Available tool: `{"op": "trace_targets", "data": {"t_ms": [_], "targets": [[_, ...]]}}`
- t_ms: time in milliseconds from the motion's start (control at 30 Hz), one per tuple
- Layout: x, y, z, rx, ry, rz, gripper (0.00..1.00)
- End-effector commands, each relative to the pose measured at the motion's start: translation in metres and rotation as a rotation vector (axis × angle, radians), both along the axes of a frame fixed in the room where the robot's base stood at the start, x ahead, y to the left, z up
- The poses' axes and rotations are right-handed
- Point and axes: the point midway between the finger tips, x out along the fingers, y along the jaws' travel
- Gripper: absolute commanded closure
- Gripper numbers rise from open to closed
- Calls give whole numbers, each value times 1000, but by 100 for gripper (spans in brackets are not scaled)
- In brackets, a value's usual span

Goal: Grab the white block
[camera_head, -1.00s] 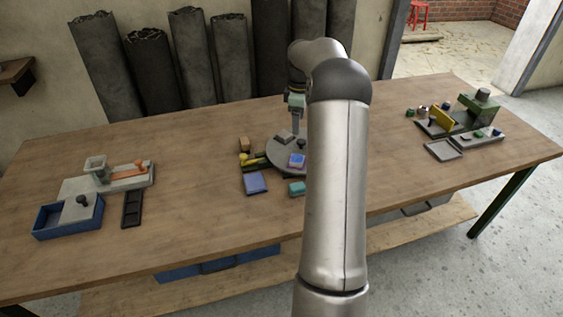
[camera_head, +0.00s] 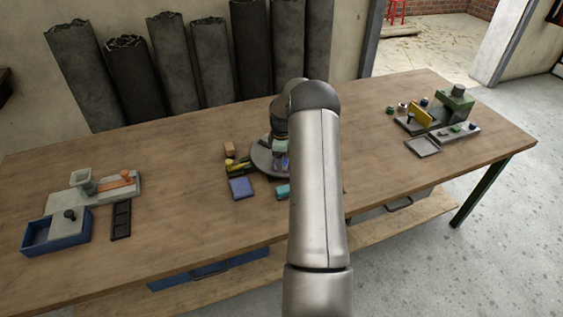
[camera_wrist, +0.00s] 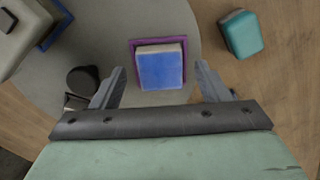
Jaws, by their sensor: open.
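In the wrist view, a block with a blue top and a whitish side (camera_wrist: 160,67) sits in a purple square frame (camera_wrist: 132,46) on a grey round plate (camera_wrist: 100,30). My gripper (camera_wrist: 160,75) is open, with one finger on each side of this block and clear gaps between. I cannot tell how far above it the fingertips are. A pale grey-white block (camera_wrist: 22,28) on a blue base shows only partly at the top left corner. In the head view, the round plate (camera_head: 262,162) is partly hidden by my arm and gripper.
A teal block (camera_wrist: 241,34) lies right of the plate. A dark round knob (camera_wrist: 83,79) stands close to the left finger. In the head view, a blue square piece (camera_head: 241,188) lies in front of the plate, and a blue tray (camera_head: 55,234) stands far left.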

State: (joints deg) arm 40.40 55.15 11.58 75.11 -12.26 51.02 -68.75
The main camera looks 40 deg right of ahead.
Motion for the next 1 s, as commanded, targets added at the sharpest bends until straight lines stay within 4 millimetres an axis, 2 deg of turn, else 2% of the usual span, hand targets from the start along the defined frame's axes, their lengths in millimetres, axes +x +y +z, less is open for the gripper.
{"op": "trace_targets", "data": {"t_ms": [100,333,500,567,867,1000], "targets": [[0,0,-8,-1,-1,0,31],[0,0,-10,-1,-1,0,31],[0,0,-9,-1,-2,0,78],[0,0,-9,0,-1,0,92],[1,0,-7,-2,-3,0,92],[1,0,2,-2,-5,0,92]]}}
